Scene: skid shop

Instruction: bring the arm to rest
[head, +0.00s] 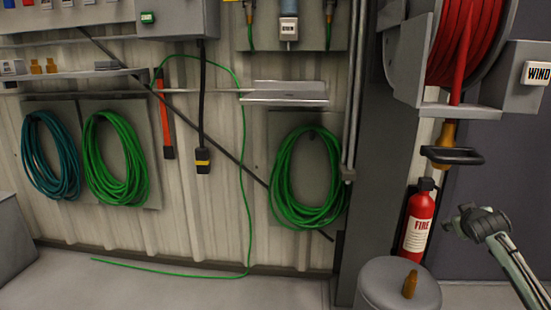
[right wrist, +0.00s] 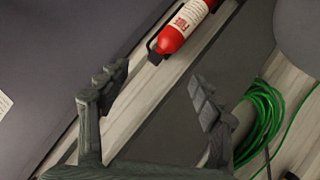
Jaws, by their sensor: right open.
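My right gripper (head: 468,222) is at the right of the head view, in the air to the right of the red fire extinguisher (head: 419,222). In the right wrist view its two fingers (right wrist: 158,90) are spread apart with nothing between them. The fire extinguisher also shows at the top of the right wrist view (right wrist: 180,28), beyond the fingertips and apart from them. My left gripper is in neither view.
A grey round container (head: 390,285) with an orange-brown object (head: 410,284) on top stands below the extinguisher. A red hose reel (head: 466,40) hangs above. A coiled green hose (head: 308,180) hangs on the wall. The floor at left (head: 180,288) looks mostly clear.

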